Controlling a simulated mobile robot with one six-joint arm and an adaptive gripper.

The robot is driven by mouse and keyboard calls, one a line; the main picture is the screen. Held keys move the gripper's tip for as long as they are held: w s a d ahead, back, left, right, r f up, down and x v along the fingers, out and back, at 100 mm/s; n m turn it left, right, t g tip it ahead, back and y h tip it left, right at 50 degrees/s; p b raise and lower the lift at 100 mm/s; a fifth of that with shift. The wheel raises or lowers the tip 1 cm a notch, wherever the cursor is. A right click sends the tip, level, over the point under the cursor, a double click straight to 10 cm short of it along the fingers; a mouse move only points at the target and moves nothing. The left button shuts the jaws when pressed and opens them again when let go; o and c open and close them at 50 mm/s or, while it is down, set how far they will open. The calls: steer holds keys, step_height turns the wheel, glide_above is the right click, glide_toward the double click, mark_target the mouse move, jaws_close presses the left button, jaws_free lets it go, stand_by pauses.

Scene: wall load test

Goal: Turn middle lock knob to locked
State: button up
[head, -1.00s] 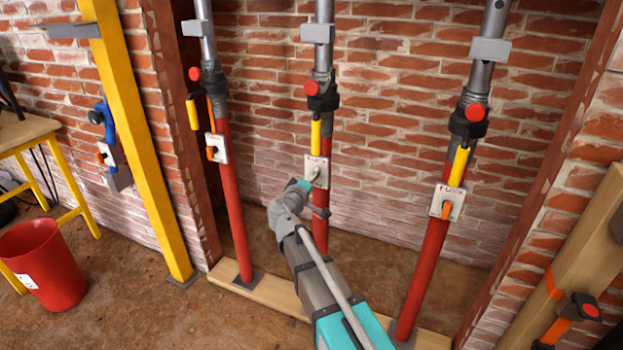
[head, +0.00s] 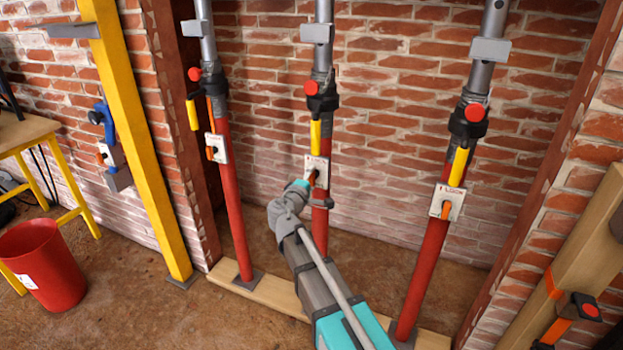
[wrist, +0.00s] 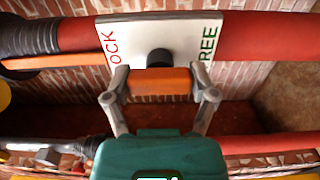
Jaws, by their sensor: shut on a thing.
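The middle lock knob (head: 313,177) is an orange handle on a white plate (head: 316,162) on the middle red prop. In the wrist view the orange knob (wrist: 160,82) sits between the two grey fingers of my gripper (wrist: 160,92), which touch it at both ends. Its long side runs from finger to finger, below a black hub on the plate (wrist: 180,30). Which mark the knob points to, I cannot tell. In the head view my fingers are hard to make out.
Similar props with orange knobs stand at left (head: 211,150) and right (head: 445,209). A yellow post (head: 135,130), a red bucket (head: 42,265) and a wooden post (head: 575,265) stand at the sides. A brick wall is behind.

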steer(key=o, duration=1)
steer(key=shift+o, duration=0.2)
steer(key=v, duration=1.2)
